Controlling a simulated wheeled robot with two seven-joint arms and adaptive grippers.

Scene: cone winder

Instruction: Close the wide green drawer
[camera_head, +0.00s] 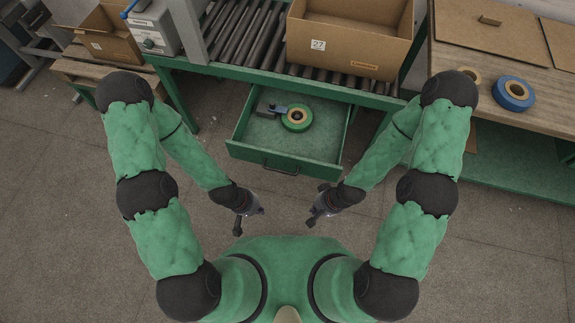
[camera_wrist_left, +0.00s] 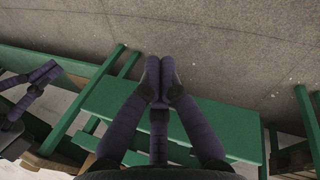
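The wide green drawer (camera_head: 240,150) is pulled out below the roller conveyor's frame, with a dark bar handle (camera_head: 281,168) on its front. Inside it lie a green tape roll (camera_head: 297,118) and a grey tool-like object (camera_head: 268,109). My left gripper (camera_head: 258,210) is in front of and below the drawer's left side, apart from the handle. Its fingers (camera_wrist_left: 160,72) meet at the tips in the left wrist view, with nothing between them. My right gripper (camera_head: 314,213) is in front of the drawer's right side, also apart from it; its finger opening is unclear.
An open cardboard box (camera_head: 345,45) stands on the roller conveyor (camera_head: 240,40) above the drawer. A wooden bench (camera_head: 530,100) with a blue tape roll (camera_head: 513,93) is at right. A grey box (camera_head: 153,30) is at upper left. The floor before the drawer is clear.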

